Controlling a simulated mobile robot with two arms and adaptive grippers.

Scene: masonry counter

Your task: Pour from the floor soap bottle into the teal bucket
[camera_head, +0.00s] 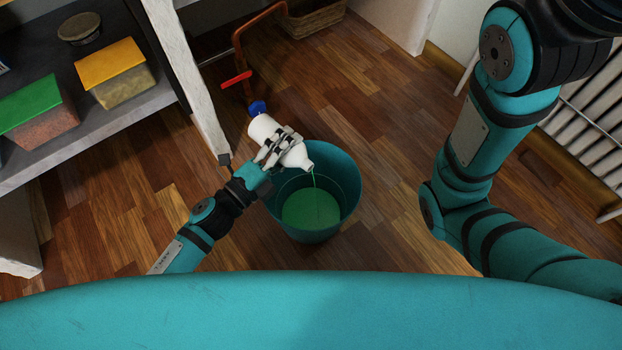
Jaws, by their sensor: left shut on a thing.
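The floor soap bottle (264,129) is white and lies tilted, with its mouth pointing down to the right over the teal bucket (349,185). My left gripper (278,147) is shut around the bottle's body. A thin green stream runs from the bottle's mouth down into the bucket. Green liquid (311,209) covers the bucket's bottom inside. The bucket stands upright on the floor, and the bottle and gripper hide part of its left rim. My right arm shows at the right, but its gripper is outside the view.
A grey shelf (110,117) at the left holds containers with green (28,102) and yellow (110,63) lids. A copper pipe with a red handle (236,79) and a blue part (257,107) is behind the bottle. A wicker basket (313,18) stands at the back. Wooden floor (385,120) is clear right of the bucket.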

